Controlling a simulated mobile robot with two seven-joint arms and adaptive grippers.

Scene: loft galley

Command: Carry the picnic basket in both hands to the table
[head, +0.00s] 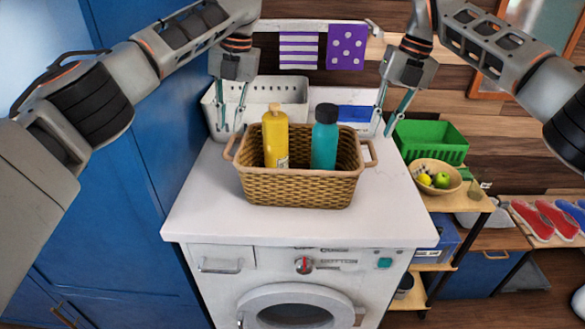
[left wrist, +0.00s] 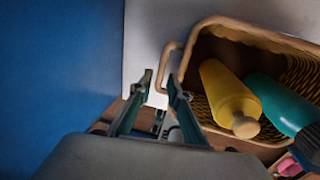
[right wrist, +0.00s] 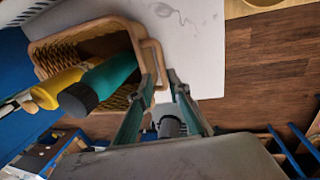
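The tan wicker picnic basket (head: 297,190) stands upright on the white washing machine top (head: 205,213). It holds a yellow bottle (head: 275,140) and a teal bottle with a black cap (head: 324,147). My left gripper (head: 231,130) is open at the basket's left handle (left wrist: 167,62), with its fingertips either side of the handle's outer bar. My right gripper (head: 384,131) is open at the right handle (right wrist: 158,58), its fingertips also either side of the bar. I cannot tell how deep the fingers reach. No table is clearly identifiable.
A white crate (head: 262,92) and a blue-and-white box (head: 352,113) stand behind the basket. At right are a green crate (head: 430,139), a fruit bowl (head: 437,180) and a shelf with red shoes (head: 530,218). A blue cabinet (head: 125,170) stands close on the left.

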